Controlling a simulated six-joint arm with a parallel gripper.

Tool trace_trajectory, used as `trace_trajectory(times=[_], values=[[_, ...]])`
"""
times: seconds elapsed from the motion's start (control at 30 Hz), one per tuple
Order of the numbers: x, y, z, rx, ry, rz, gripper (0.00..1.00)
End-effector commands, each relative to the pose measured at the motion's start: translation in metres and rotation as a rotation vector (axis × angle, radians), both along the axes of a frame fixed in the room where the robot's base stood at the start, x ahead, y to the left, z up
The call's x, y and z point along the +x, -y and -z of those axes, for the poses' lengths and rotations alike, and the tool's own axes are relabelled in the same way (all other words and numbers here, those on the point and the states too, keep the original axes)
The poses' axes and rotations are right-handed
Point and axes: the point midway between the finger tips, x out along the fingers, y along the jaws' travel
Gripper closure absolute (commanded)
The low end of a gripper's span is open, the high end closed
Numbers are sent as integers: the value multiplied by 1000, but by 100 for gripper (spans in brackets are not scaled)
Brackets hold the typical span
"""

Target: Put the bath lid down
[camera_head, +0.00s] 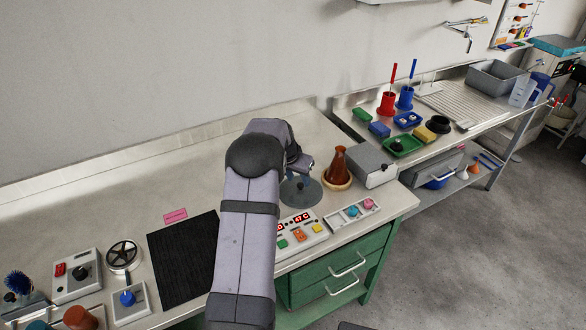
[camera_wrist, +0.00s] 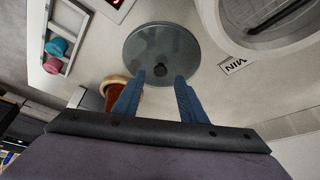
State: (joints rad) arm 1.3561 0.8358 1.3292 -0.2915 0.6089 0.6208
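In the head view the lid (camera_head: 298,196) appears to lie flat on the bench, partly hidden by my arm. The bath (camera_wrist: 265,20), a round opening with a dark element inside, is at the upper right of the wrist view. My arm hides it in the head view.
A brown flask (camera_head: 338,167) stands in a cork ring close beside the lid. A grey box (camera_head: 373,166), a tray with pink and blue pieces (camera_head: 353,213) and a control panel with a red display (camera_head: 300,234) are near. A black mat (camera_head: 182,262) lies left of my arm.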

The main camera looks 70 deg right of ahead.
Motion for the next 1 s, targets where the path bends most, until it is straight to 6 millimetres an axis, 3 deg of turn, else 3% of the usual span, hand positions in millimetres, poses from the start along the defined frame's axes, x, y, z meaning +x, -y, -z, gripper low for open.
trace_trajectory(times=[0.2, 0.5, 0.87, 1.0], values=[[4, -14, -34, -4, 1, -1, 62], [7, -30, -69, -3, 1, -1, 62], [8, -34, -76, 0, 0, -1, 62], [22, -42, -76, 8, -1, -36, 62]])
